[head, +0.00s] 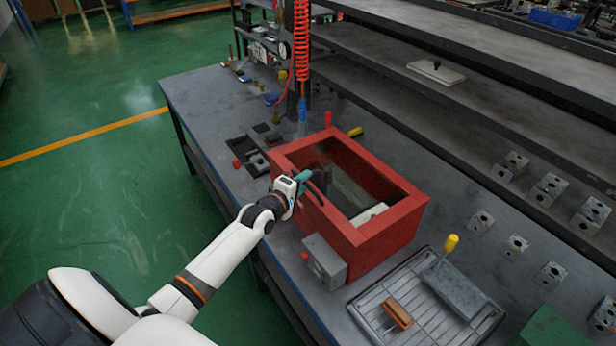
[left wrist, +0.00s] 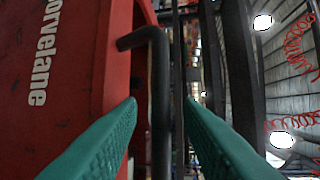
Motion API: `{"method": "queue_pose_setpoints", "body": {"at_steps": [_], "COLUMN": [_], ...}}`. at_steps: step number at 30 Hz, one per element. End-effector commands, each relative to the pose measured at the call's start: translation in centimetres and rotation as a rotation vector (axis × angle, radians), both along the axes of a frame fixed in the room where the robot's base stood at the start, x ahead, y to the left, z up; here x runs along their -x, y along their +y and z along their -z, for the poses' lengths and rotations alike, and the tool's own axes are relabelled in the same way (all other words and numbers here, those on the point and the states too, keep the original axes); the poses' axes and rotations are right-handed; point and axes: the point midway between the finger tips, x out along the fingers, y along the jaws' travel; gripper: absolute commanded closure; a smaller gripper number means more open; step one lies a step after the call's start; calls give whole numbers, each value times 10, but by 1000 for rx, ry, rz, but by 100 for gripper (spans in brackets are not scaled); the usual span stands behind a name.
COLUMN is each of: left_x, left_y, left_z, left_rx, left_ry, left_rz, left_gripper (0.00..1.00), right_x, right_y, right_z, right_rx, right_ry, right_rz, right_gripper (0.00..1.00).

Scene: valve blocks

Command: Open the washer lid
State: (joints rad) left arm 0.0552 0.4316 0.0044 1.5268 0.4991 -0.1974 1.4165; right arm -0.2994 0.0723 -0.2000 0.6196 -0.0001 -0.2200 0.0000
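The washer is a red box (head: 395,220) on the workbench. Its top is a wide red frame around a rectangular opening, through which a dark interior and a pale block show. I cannot tell whether a clear pane covers the opening. A dark bent bar handle (head: 317,190) is on the side facing my left arm. My left gripper (head: 304,178) is at this handle. In the left wrist view, its green fingers are apart, with the black handle (left wrist: 160,75) running between them, beside the red wall (left wrist: 65,60) with white lettering. Contact is not visible. My right gripper is out of view.
A grey box (head: 324,262) stands against the washer's near side. A metal tray (head: 365,310) with a brown-orange block (head: 398,313) and a grey slab (head: 454,288) lies to the right. Metal valve blocks (head: 515,246) stand farther right. A red coiled hose (head: 302,40) hangs behind.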

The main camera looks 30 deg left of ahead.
Motion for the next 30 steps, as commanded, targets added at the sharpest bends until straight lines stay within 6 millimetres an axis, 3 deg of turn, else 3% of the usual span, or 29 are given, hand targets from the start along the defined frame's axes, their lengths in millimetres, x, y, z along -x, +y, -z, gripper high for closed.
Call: {"method": "queue_pose_setpoints", "body": {"at_steps": [6,17,23,30], "left_x": [-21,-25,-25,-25], "left_y": [1,0,0,0], "left_z": [4,5,5,5], "left_rx": [-1,-1,-1,-1], "left_ry": [1,1,1,1], "left_rz": [0,0,0,0], "left_gripper": [68,68,99,100], "right_x": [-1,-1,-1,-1], "right_y": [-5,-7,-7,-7], "right_z": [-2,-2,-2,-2], "right_rx": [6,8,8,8], "right_ry": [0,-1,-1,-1], "right_rz": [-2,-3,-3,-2], "right_gripper": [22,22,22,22]}}
